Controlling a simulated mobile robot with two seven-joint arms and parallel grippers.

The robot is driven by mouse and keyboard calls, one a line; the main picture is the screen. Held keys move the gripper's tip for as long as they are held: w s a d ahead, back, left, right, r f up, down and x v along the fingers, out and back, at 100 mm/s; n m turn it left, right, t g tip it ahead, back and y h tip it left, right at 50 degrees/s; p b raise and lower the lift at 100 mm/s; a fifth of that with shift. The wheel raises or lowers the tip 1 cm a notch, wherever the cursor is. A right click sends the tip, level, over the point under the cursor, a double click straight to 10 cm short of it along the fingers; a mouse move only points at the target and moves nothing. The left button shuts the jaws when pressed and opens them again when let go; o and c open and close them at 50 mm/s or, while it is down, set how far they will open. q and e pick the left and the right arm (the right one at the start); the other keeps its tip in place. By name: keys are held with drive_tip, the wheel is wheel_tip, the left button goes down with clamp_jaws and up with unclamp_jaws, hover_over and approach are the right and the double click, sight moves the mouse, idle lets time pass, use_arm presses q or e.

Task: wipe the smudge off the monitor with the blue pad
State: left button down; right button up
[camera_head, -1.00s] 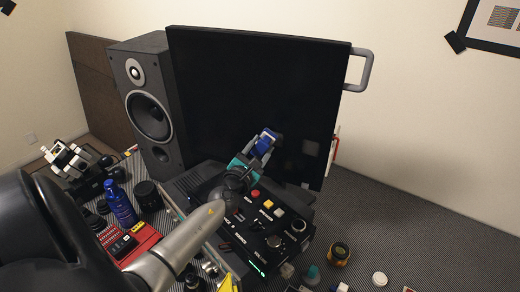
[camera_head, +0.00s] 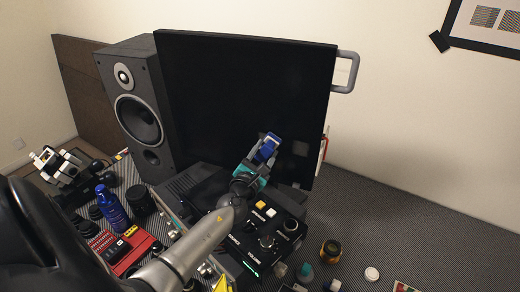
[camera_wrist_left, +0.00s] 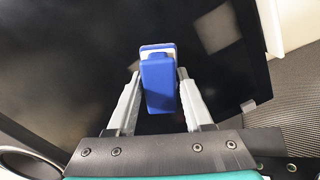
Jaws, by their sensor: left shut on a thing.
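The black monitor (camera_head: 240,100) stands upright at the back of the bench. A faint grey squarish smudge (camera_head: 300,148) is low on the right of its screen; it also shows in the left wrist view (camera_wrist_left: 218,28). My left gripper (camera_wrist_left: 158,75) is shut on the blue pad (camera_wrist_left: 160,92), whose pale end points at the screen. In the head view the pad (camera_head: 266,146) is in front of the lower screen, left of the smudge. I cannot tell whether it touches the screen. My right gripper is not in view.
A black control box (camera_head: 262,238) with buttons and knobs lies under my left gripper. A speaker (camera_head: 140,105) stands left of the monitor. A blue bottle (camera_head: 112,208) and a red case (camera_head: 128,250) are at the left. The bench's right side (camera_head: 400,215) is mostly clear.

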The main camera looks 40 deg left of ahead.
use_arm(q)
drive_tip(key=shift+w+d+r+p, duration=0.1)
drive_tip(key=shift+w+d+p, duration=0.15)
drive_tip(key=shift+d, duration=0.6)
drive_tip(key=shift+w+d+f+p, duration=0.1)
drive_tip(key=shift+w+d, duration=0.25)
drive_tip(key=shift+d, duration=0.5)
drive_tip(key=shift+w+d+r+p, duration=0.1)
drive_tip(key=shift+w+d+p, duration=0.15)
drive_tip(key=shift+d, duration=0.6)
drive_tip(key=shift+w+d+p, duration=0.1)
drive_tip(key=shift+w+d, duration=0.2)
drive_tip(key=shift+d, duration=0.65)
drive_tip(key=shift+w+d+p, duration=0.1)
drive_tip(key=shift+w+d, duration=0.15)
drive_tip(key=shift+d, duration=0.7)
drive_tip(key=shift+w+d+p, duration=0.1)
drive_tip(key=shift+w+d, duration=0.2)
drive_tip(key=shift+d, duration=0.65)
drive_tip(key=shift+a, duration=0.1)
